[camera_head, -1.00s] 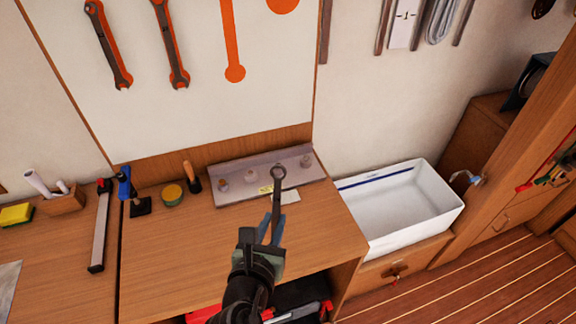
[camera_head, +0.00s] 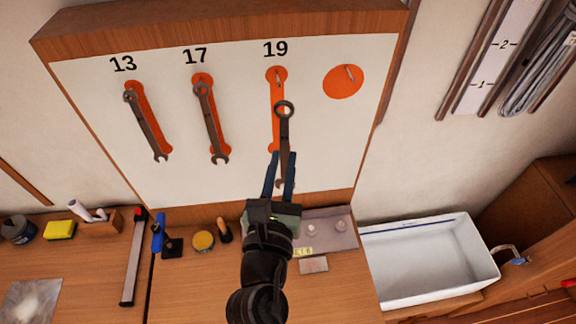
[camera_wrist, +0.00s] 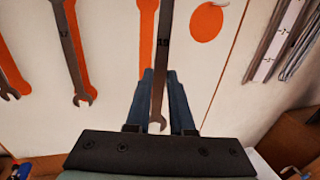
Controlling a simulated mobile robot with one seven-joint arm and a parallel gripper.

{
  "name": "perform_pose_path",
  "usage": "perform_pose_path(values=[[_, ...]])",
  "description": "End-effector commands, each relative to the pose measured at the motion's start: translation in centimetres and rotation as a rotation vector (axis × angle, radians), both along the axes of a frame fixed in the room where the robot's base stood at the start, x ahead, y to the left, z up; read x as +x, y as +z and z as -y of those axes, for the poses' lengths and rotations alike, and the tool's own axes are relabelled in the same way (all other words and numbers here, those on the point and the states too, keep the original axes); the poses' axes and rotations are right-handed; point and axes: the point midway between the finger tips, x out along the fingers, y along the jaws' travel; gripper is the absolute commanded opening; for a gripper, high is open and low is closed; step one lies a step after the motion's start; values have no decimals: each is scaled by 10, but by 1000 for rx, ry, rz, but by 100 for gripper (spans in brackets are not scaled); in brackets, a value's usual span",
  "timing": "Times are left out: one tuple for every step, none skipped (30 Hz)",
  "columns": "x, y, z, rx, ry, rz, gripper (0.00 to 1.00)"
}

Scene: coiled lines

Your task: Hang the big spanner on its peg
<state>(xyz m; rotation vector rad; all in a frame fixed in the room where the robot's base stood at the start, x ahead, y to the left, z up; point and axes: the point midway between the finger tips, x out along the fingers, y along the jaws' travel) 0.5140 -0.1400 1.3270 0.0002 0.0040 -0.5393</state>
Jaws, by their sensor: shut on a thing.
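The big spanner (camera_head: 285,128) is upright in my gripper (camera_head: 281,158), ring end up, in front of the pale tool board (camera_head: 240,135). My gripper is shut on its shank; the blue fingers lie on both sides. In the wrist view the spanner (camera_wrist: 159,75) bears the mark 19, its open end near my palm. The peg under 19 (camera_head: 278,78) sits at the top of an orange spanner outline (camera_head: 276,92). The ring (camera_head: 284,108) shows below that peg in the picture. Whether it touches the board, I cannot tell.
Two spanners hang under 13 (camera_head: 147,125) and 17 (camera_head: 209,122), left of mine. An orange disc with a peg (camera_head: 343,82) is to the right. A grey tray (camera_head: 335,236) and a white sink (camera_head: 430,260) are below. The board around the 19 outline is free.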

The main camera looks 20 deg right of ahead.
Motion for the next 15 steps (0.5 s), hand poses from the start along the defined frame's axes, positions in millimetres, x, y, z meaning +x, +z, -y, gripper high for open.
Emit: perform_pose_path(values=[[3,0,1,0,-1,2,0],[4,-1,1,0,-1,2,0],[6,-1,2,0,-1,2,0],[8,-1,3,0,-1,2,0],[10,-2,3,0,-1,1,0],[12,-2,4,0,-1,1,0],[14,-2,5,0,-1,2,0],[16,-1,5,0,-2,2,0],[18,-2,6,0,-2,2,0],[20,-3,6,0,-2,1,0],[21,-3,7,0,-2,1,0],[24,-3,7,0,-2,2,0],[25,-3,8,0,-2,2,0],[27,-3,9,0,-2,1,0],[29,-4,9,0,-2,1,0]])
